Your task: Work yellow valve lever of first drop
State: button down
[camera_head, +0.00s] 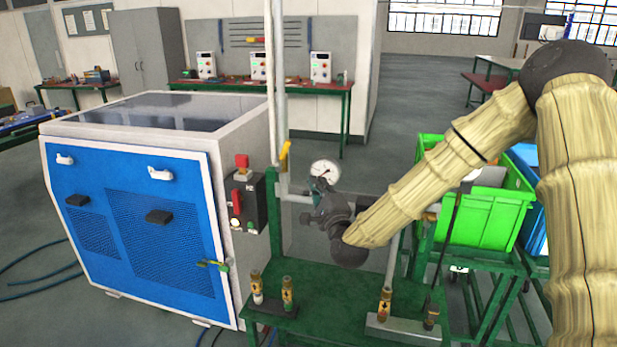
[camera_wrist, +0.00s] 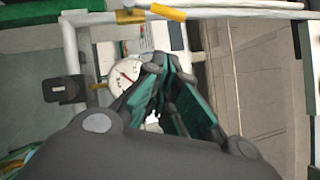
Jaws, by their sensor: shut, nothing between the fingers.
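The yellow valve lever (camera_head: 285,152) stands steeply on the white pipe above the green stand, left of the gauge. It also shows at the top of the wrist view (camera_wrist: 168,11), along a white pipe. My gripper (camera_head: 319,190) is just below the round pressure gauge (camera_head: 324,170), right of and lower than the lever, apart from it. In the wrist view my green-padded fingers (camera_wrist: 166,68) converge, with nothing held between them. They partly cover the gauge (camera_wrist: 122,76) there.
The blue and white generator cabinet (camera_head: 140,215) stands left, with a control box (camera_head: 243,203) on its side. White vertical pipes (camera_head: 277,80) rise beside the lever. The green stand (camera_head: 330,325) carries several small brass fittings. A green crate (camera_head: 485,215) stands right, behind my arm.

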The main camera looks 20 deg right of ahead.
aim_at(283, 155)
jog(key=a+p+x, duration=0.1)
jog(key=p+x, duration=0.1)
jog(key=x, duration=0.4)
jog(key=a+p+x, duration=0.1)
jog(key=p+x, duration=0.1)
jog(key=x, duration=0.4)
jog(key=shift+a+r, duration=0.35)
jog(key=shift+a, duration=0.05)
